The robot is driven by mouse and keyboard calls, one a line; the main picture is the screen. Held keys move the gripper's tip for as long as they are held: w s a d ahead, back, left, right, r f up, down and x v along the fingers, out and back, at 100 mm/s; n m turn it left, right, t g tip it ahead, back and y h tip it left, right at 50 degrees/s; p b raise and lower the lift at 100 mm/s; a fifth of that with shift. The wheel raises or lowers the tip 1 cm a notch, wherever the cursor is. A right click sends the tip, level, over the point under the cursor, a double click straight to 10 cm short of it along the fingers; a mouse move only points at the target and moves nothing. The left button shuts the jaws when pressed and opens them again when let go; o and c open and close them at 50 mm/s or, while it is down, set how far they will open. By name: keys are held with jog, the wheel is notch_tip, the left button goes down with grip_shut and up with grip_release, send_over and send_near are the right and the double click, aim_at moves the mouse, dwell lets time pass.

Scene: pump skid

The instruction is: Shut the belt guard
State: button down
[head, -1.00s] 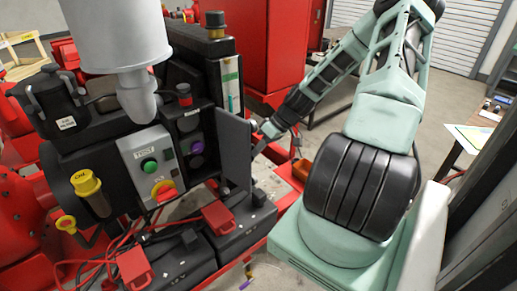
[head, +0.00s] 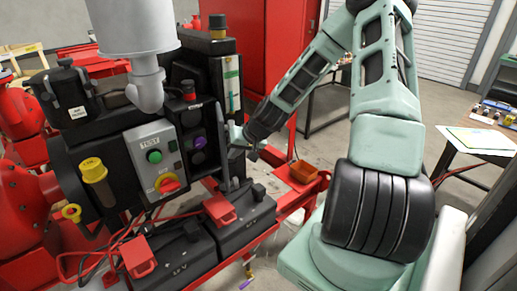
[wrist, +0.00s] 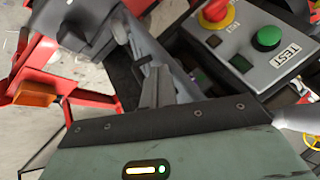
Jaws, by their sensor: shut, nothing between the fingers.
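The belt guard (head: 222,150) is a dark grey panel standing out from the right side of the black pump housing, seen nearly edge-on in the head view. It stands ajar, and the dark round parts (head: 194,141) beside it, one with a purple centre, are uncovered. In the wrist view the guard (wrist: 165,55) is a slanting grey plate just beyond my fingers. My gripper (head: 236,151) is shut and empty at the guard's right side. Its fingers (wrist: 154,88) look close against the panel; I cannot tell whether they touch.
A grey TEST control box (head: 154,158) with green and red knobs is left of the guard. Batteries with red clamps (head: 219,209) stand below. A side table (head: 480,140) is at far right.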

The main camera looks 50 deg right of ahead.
jog(key=w+a+m+g+h+p, duration=0.1)
jog(key=w+a+m+h+p, duration=0.2)
jog(key=w, duration=0.4)
jog(key=w+a+m+h+p, duration=0.2)
jog(key=w+a+m+h, duration=0.1)
jog(key=w+a+m, duration=0.2)
jog(key=shift+w+a+m+g+h+p, duration=0.35)
jog(key=shift+w+m, duration=0.75)
jog(key=shift+m, duration=0.5)
jog(key=shift+d, duration=0.1)
